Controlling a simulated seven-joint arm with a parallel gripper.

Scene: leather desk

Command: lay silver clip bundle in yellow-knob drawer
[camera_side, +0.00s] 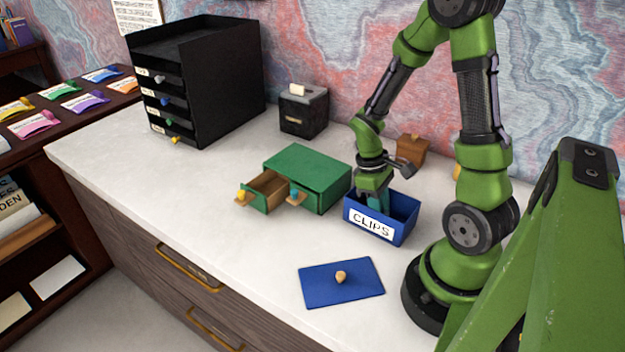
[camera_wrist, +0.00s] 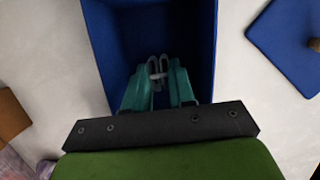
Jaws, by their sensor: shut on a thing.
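The silver clip bundle (camera_wrist: 158,68) shows between the teal fingertips of my gripper (camera_wrist: 158,78) in the wrist view. My gripper is shut on it, inside or just above the blue box labelled CLIPS (camera_side: 370,229). In the side view my gripper (camera_side: 377,203) reaches down into the box, and the box wall hides the bundle. The small green cabinet (camera_side: 312,168) stands left of the box. Its yellow-knob drawer (camera_side: 262,193) is pulled out, and its visible inside looks empty.
A blue lid (camera_side: 341,282) with a wooden knob lies in front of the box. A black drawer tower (camera_side: 200,80), a black box (camera_side: 303,110) and a brown wooden box (camera_side: 411,148) stand behind. The white desktop is clear at front left.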

